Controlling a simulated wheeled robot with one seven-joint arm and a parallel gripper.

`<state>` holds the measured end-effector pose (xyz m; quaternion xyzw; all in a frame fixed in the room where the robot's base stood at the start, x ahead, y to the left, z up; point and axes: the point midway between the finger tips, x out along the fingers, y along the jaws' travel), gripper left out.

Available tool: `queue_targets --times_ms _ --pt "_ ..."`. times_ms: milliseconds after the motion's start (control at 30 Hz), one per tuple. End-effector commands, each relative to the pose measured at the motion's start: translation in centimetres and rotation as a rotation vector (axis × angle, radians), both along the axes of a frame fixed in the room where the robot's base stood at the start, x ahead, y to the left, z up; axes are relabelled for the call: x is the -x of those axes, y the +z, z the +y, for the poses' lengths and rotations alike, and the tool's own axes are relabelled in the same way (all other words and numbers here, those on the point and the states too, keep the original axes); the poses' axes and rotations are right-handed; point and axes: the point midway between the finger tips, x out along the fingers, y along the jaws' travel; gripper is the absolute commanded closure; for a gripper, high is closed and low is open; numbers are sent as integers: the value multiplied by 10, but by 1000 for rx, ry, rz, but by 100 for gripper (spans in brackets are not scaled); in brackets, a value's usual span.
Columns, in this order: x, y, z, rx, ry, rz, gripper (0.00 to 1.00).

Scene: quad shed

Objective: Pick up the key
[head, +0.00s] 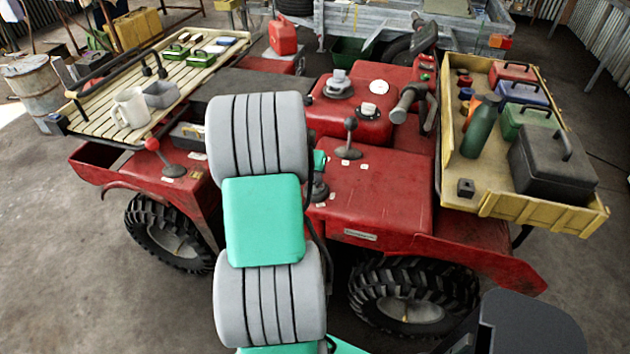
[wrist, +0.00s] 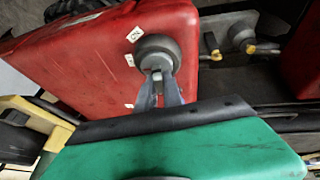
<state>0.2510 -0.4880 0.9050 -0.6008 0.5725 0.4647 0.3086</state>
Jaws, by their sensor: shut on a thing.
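In the wrist view my gripper (wrist: 159,84) has its two grey fingers drawn together at the tips. They are shut on the key (wrist: 157,74), of which only a small light grey bit shows between the fingertips. The key is right at the front of a round grey fitting (wrist: 156,50) on a red panel (wrist: 85,62). I cannot tell whether the key is still inside the fitting or just clear of it. In the head view my grey and green arm stands in front of the red quad (head: 375,200), and I cannot make out the key or fingers there.
White labels surround the fitting. Levers, one red-knobbed (head: 152,145) and one black-knobbed (head: 350,124), stand on the quad. A yellow tray (head: 515,205) holds toolboxes and a green bottle (head: 480,127) at right.

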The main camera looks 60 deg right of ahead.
Motion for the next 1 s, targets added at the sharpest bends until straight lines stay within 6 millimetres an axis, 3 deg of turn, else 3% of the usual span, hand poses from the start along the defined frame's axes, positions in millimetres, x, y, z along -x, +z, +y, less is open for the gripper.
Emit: queue_targets --times_ms 633,800,1000 --pt "0 6 -1 3 1 -1 100" --pt "-1 31 -1 6 0 -5 100" --pt "17 83 39 9 2 -6 100"
